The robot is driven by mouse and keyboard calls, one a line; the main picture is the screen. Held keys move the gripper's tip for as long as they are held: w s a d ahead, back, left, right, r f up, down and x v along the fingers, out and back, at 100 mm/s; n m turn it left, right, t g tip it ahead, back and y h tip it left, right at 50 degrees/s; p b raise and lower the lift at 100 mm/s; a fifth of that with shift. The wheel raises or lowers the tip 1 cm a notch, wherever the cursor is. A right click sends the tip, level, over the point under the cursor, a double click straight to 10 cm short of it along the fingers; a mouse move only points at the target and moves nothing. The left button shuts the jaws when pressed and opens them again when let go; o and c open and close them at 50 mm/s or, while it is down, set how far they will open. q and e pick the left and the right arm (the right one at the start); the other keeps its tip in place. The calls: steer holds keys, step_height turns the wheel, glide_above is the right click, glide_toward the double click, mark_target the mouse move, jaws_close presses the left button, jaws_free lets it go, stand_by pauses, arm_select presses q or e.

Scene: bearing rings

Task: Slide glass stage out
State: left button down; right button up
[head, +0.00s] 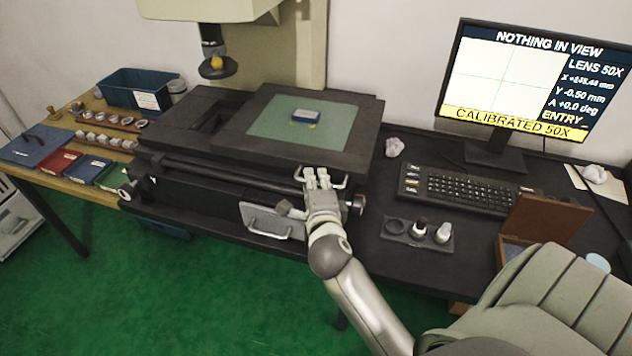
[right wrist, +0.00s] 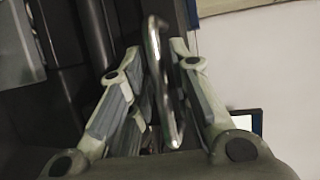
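The glass stage is a green pane (head: 338,133) set in a dark frame (head: 235,146) on the measuring machine. A small blue and white block (head: 291,115) lies on the pane. A metal bar handle (head: 333,183) is on the front edge of the stage frame. My right gripper (head: 318,179) is at this handle. In the right wrist view the handle (right wrist: 160,85) runs between the fingers, which stand apart with gaps beside it. Contact with the fingers cannot be made out. My left gripper is not in view.
The lens (head: 217,66) hangs above the stage's left part. A monitor (head: 535,80) reads "NOTHING IN VIEW". The keyboard (head: 460,190) and a small dark tray (head: 417,234) are to the right. Green floor (head: 220,290) is open in front.

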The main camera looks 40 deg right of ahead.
steer(key=v, duration=1.2)
